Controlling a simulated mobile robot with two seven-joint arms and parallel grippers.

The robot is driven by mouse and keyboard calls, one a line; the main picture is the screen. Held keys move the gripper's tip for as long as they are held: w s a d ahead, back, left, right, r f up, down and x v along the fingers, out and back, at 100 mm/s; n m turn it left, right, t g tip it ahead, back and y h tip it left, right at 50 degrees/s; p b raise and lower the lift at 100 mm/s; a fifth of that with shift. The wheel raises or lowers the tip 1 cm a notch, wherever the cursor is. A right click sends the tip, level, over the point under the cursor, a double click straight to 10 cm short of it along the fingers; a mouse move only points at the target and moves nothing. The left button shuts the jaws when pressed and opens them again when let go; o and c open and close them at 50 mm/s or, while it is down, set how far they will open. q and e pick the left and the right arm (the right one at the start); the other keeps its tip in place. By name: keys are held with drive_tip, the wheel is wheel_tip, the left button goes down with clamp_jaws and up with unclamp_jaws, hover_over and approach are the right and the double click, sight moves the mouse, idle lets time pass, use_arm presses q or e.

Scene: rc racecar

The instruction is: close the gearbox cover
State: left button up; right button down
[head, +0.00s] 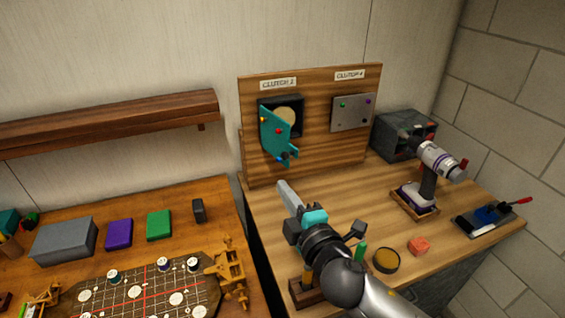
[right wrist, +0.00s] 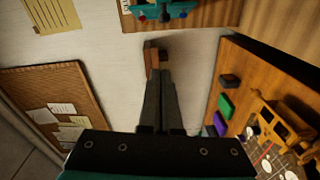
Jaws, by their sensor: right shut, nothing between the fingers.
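The teal gearbox cover (head: 274,132) carries several coloured knobs and stands swung open in front of a dark housing (head: 296,103) under the left "CLUTCH" label. A round cream disc (head: 287,115) shows inside the housing. Beside it on the board, a grey plate (head: 353,112) with coloured knobs lies flat. My right gripper (head: 282,186) is shut and empty, below the cover and apart from it, pointing up toward the board. In the right wrist view, its closed fingers (right wrist: 158,75) show, with part of the teal cover (right wrist: 162,10) at the top edge. My left gripper is out of view.
The upright wooden board (head: 330,150) stands at the back of the bench. A wooden shelf (head: 110,121) is on the left wall.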

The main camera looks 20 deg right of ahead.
drive_tip(key=w+d+f+p, duration=0.1)
drive_tip(key=w+d, duration=0.1)
drive_tip(key=w, duration=0.9)
drive_tip(key=shift+d, duration=0.4)
drive_tip(key=shift+d, duration=0.15)
